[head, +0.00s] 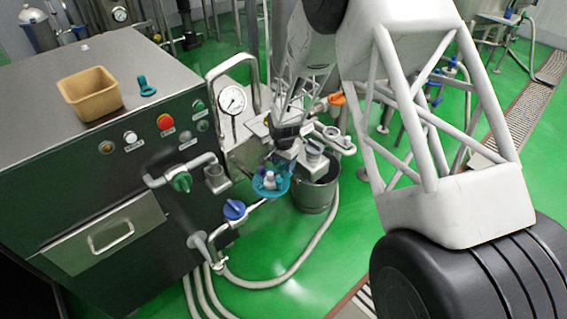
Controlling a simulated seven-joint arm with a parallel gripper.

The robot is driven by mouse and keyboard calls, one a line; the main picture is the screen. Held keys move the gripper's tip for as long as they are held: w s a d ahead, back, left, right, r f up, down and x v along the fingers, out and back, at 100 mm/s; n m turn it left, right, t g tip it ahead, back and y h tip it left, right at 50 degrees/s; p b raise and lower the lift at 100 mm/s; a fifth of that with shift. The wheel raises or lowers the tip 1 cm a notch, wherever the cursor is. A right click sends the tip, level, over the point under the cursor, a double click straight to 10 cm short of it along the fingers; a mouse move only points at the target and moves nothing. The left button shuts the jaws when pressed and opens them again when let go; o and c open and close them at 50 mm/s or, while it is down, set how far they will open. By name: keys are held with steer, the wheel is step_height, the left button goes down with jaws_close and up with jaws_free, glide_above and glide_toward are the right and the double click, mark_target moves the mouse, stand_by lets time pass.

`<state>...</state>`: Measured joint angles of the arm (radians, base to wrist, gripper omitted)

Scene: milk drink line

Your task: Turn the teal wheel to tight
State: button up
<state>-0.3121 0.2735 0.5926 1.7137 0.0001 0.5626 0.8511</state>
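The teal wheel (280,189) is at the middle of the head view, on the pipework at the right side of the dark machine. My gripper (270,176) reaches down from above, with its tip end at the top of the teal wheel. It covers part of the wheel's face and hub. The fingertips are small and overlap the wheel, so I cannot tell whether they are open, shut or touching it. The wheel's tightness cannot be read from this view.
A blue-handled valve (234,210) and a green knob (181,181) are left of the teal wheel. A pressure gauge (232,99) stands behind. A metal bucket (318,194) is close on the right. A pale hose (300,262) curves over the green floor. A tan bin (90,94) sits on the machine.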

mark_target(284, 164)
stand_by(0.3)
steer(key=shift+r, duration=3.9)
